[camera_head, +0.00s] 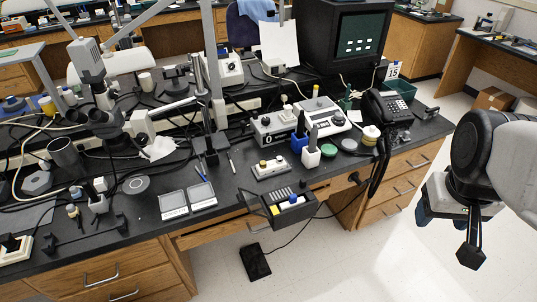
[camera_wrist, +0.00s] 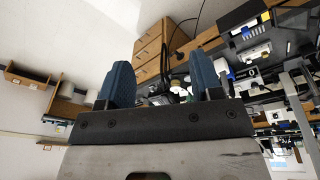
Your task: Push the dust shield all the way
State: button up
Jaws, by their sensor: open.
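I cannot tell for certain which thing is the dust shield. A dark open tray (camera_head: 290,212) juts out from the bench's front edge in the head view, holding small tools and white, blue and yellow items; it may be linked to the shield. My gripper (camera_wrist: 160,78) shows two blue fingers spread apart in the wrist view, with nothing between them. In the head view my gripper (camera_head: 436,212) hangs at the right, off the bench and well apart from the tray. Its fingertips are only partly clear there.
The black bench top (camera_head: 130,215) is crowded with instruments, cables and two flat clear-lidded boxes (camera_head: 188,202). A black telephone (camera_head: 387,108) stands near the right end, its cord hanging over the edge. A black pedal (camera_head: 255,262) lies on the floor. Floor between bench and gripper is open.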

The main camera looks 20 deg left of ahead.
jog(key=w+a+f+n+g, duration=0.1)
jog(key=w+a+f+n, duration=0.2)
jog(key=w+a+n, duration=0.35)
jog(key=n+t+h, duration=0.2)
jog(key=n+h, duration=0.1)
jog(key=n, duration=1.5)
send_near(240, 196)
jog(key=f, duration=0.2)
jog(key=shift+w+d+r, duration=0.1)
jog(key=shift+d+r, duration=0.1)
jog(key=shift+d, duration=0.05)
jog(key=shift+f, duration=0.1)
jog(key=shift+x, duration=3.85)
jog(key=c, duration=0.9)
